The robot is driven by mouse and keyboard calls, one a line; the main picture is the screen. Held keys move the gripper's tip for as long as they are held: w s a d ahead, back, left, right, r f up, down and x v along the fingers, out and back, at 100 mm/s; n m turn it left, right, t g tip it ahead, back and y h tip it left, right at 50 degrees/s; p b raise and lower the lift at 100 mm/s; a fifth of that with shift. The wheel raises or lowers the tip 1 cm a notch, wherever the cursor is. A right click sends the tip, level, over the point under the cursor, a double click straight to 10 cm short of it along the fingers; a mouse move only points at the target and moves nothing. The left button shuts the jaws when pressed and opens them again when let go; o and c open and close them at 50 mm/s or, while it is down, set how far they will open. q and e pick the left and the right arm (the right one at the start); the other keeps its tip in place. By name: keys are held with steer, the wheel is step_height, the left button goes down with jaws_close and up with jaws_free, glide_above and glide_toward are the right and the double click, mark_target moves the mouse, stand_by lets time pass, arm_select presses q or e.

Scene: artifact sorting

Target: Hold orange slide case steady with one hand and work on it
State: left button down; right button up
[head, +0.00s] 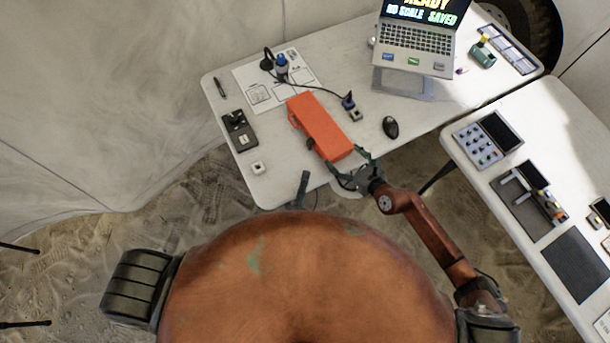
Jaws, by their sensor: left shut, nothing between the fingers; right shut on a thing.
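The orange slide case (318,125) lies on the white table in the head view, long and closed, slanting from upper left to lower right. My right gripper (352,163) is at its near right end, with the fingers around that end, shut on it. My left gripper (304,181) shows only as a small dark piece at the table's near edge, below the case and apart from it. It is shut and empty. The rest of my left arm is mostly hidden behind my own body.
A laptop (415,40) on a stand is at the back. A mouse (390,127) and a small cabled device (355,114) lie right of the case. A printed sheet (250,93), a pen (219,87) and a black device (239,130) are to the left. A second table (520,160) stands right.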

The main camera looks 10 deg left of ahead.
steer(key=o, duration=1.8)
steer(key=shift+o, duration=0.2)
